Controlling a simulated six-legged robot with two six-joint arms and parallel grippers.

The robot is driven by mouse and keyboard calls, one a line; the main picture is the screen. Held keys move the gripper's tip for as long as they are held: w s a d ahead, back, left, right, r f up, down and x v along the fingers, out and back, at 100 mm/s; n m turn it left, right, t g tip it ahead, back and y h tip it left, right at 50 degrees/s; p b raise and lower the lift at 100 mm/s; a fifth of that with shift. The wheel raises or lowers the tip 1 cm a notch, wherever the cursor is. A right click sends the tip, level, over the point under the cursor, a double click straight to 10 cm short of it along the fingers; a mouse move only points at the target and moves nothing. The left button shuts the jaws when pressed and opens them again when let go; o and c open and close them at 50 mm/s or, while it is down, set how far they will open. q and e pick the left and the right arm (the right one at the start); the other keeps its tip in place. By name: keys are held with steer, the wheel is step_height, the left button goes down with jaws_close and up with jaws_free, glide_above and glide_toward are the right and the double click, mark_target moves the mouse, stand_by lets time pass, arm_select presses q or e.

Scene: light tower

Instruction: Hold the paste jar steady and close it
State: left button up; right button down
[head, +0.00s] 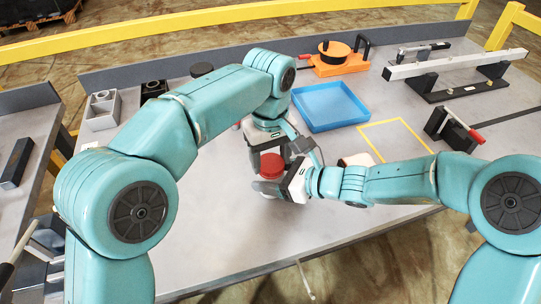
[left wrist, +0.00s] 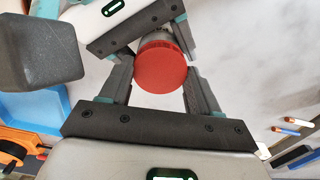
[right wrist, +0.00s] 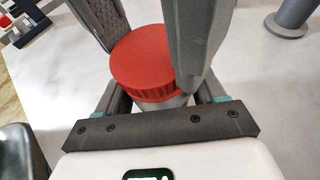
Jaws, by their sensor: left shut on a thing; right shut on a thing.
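The paste jar has a red ribbed lid (head: 271,165) and a pale grey body (right wrist: 176,102), which shows just under the lid in the right wrist view. The lid (left wrist: 161,67) sits on top of the jar, and I cannot tell how tightly. My left gripper (head: 268,150) comes from above, its fingers closed on either side of the red lid. My right gripper (head: 276,188) comes from the right, low over the table, and is shut on the jar body below the lid. Most of the jar body is hidden by the fingers.
A blue tray (head: 330,107) lies behind the jar, with an orange fixture (head: 338,60) beyond it. A yellow outlined square (head: 397,141) and a red-handled clamp (head: 457,130) are to the right. The front of the table is clear.

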arm_select(q)
steer(key=m, duration=0.3)
steer(key=o, duration=1.2)
steer(key=shift+c, duration=0.2)
steer(key=shift+d, duration=0.1)
steer(key=shift+r, duration=2.35)
steer(key=shift+c, duration=0.3)
